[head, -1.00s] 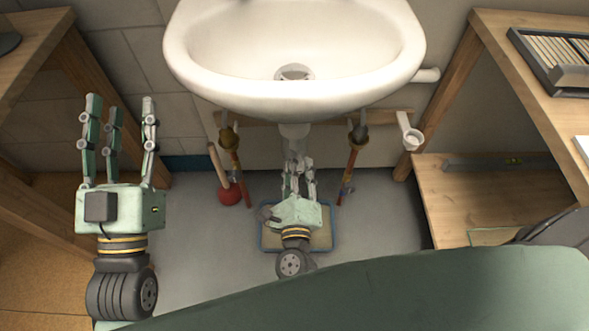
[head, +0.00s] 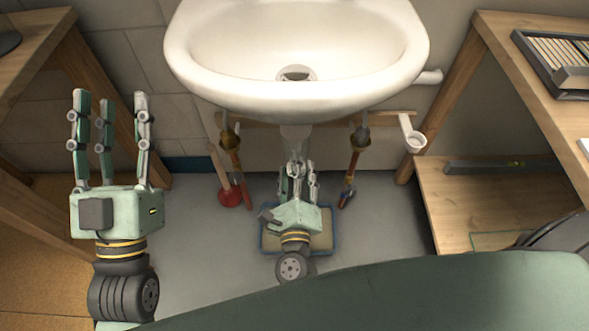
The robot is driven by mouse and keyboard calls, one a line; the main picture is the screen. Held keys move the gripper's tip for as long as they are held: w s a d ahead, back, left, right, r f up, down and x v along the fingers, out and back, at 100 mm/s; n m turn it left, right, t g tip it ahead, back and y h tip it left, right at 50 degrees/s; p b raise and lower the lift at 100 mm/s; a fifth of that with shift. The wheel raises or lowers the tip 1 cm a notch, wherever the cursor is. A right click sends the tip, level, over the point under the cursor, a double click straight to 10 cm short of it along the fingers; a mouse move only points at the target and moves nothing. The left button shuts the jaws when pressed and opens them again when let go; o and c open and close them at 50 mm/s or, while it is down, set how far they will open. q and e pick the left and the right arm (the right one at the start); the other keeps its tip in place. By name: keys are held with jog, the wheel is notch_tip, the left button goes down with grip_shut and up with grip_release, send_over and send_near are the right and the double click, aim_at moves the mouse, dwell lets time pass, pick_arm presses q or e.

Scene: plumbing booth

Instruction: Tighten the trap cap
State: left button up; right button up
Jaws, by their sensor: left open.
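The white sink (head: 296,100) hangs on the wall at the top middle, with its drain tailpiece (head: 295,133) coming down below it. The trap cap cannot be made out; my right gripper covers the area under the tailpiece. My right gripper (head: 299,170) is under the sink with its fingers pointing up at the drain pipe. I cannot tell whether its fingers are closed on anything. My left gripper (head: 108,100) is open and empty at the left, fingers up, well away from the sink.
Two supply pipes with valves (head: 229,140) (head: 361,137) flank the drain. A red plunger (head: 229,196) stands on the floor left of it. A blue-edged tray (head: 330,240) lies below my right gripper. Wooden benches (head: 450,95) (head: 75,75) stand at both sides.

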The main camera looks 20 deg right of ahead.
jog(key=shift+d, duration=0.2)
jog(key=v, duration=1.2)
jog(key=shift+s, duration=0.1)
